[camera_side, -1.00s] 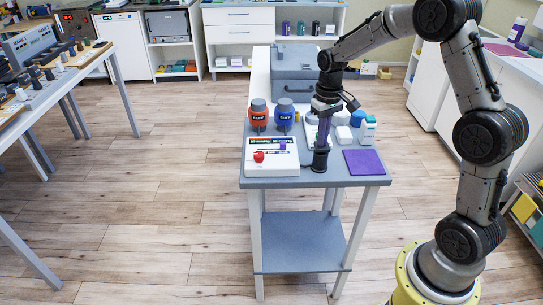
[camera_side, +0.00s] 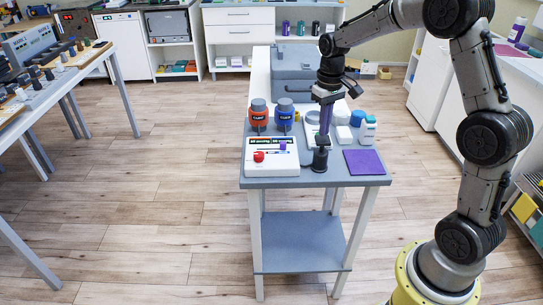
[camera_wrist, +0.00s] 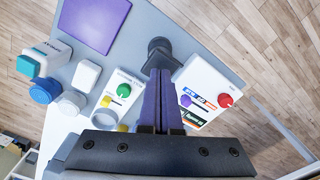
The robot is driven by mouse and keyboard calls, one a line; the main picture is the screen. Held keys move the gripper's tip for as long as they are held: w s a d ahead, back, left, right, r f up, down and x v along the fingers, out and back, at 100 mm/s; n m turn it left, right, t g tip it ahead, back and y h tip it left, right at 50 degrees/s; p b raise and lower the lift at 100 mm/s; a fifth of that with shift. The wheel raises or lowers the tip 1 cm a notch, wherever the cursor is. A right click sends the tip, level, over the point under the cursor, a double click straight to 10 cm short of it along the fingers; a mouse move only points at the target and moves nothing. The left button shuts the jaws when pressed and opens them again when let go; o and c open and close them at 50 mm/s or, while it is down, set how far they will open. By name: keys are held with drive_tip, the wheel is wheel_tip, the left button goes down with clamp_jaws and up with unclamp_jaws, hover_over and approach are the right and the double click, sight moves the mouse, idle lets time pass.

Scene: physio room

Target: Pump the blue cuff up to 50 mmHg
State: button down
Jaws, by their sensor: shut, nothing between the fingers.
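The blue cuff (camera_side: 284,116) stands on the table behind a white control box (camera_side: 271,160), right of an orange cuff (camera_side: 258,117). The box has a red knob (camera_side: 259,156), a purple slider (camera_side: 283,146) and two dark displays, their digits too small to read. A black pump-like piece (camera_side: 320,160) stands right of the box; it also shows in the wrist view (camera_wrist: 160,48). My gripper (camera_side: 324,133), with purple fingers, is shut and empty, pointing down at this piece. In the wrist view the fingertips (camera_wrist: 158,74) overlap its near edge; I cannot tell whether they touch.
A second white box (camera_wrist: 118,98) with a green knob and yellow slider is behind my gripper. White and blue containers (camera_side: 368,130) stand right of it. A purple pad (camera_side: 362,162) lies at the front right. A grey case (camera_side: 298,62) is at the back.

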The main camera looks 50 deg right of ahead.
idle(0.3)
wheel_tip(320, 180, up, 6)
idle(0.7)
drive_tip(key=s+a+r+n+t, duration=0.2)
drive_tip(key=s+a+r+t, duration=0.1)
drive_tip(key=s+a+r, duration=0.7)
drive_tip(key=s+a+f+t, duration=0.1)
drive_tip(key=s+f, duration=0.2)
drive_tip(key=s, duration=0.4)
drive_tip(key=s+a+f+n+t, duration=0.1)
drive_tip(key=s+a+f, duration=0.1)
drive_tip(key=s, duration=0.5)
drive_tip(key=shift+f+t, duration=0.3)
drive_tip(key=shift+f, duration=0.25)
drive_tip(key=shift+a, duration=0.1)
